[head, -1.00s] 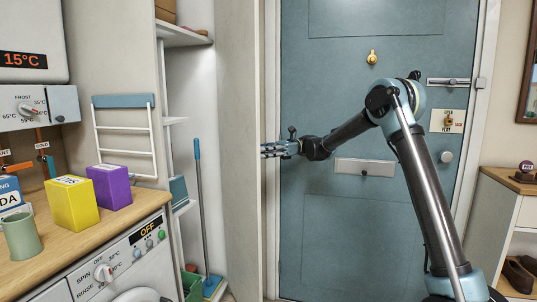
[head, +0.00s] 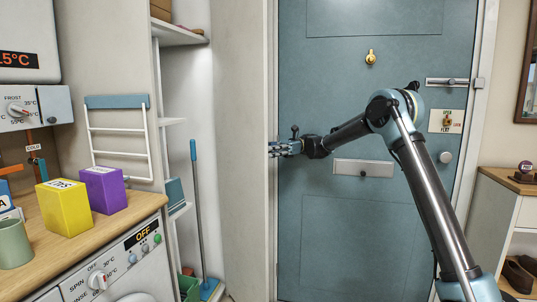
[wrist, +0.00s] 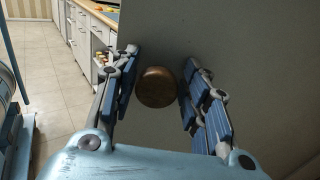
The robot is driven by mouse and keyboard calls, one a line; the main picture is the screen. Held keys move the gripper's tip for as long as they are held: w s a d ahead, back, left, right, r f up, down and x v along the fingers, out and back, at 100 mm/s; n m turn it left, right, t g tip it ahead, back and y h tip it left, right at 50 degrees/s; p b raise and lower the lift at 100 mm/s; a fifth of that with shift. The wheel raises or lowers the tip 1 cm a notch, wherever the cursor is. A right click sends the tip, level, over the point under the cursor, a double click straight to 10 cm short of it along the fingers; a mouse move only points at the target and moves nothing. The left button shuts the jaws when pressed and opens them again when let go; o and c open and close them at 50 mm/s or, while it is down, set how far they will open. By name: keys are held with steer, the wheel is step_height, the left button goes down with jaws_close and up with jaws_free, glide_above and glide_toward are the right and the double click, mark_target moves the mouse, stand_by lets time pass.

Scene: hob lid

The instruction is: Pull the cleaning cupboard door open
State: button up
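The cleaning cupboard door (head: 238,150) is a tall pale panel, seen in the head view standing out from the cupboard, whose shelves and inside show to its left. In the wrist view, the door's face (wrist: 255,50) is dark grey in shade, with a round brown knob (wrist: 156,87). My gripper (head: 273,148) is at the door's right-hand edge in the head view. The knob is hidden in the head view.
A blue-handled broom (head: 199,215) stands inside the cupboard. A wooden worktop (head: 95,238) with a yellow box (head: 67,207) and a purple box (head: 104,190) is on the left. A blue front door (head: 345,235) stands behind my arm. Tiled floor (wrist: 45,70) shows in the wrist view.

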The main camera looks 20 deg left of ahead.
mark_target(267, 126)
stand_by(0.3)
step_height(267, 126, up, 10)
steer(key=shift+d+f, duration=0.1)
stand_by(0.5)
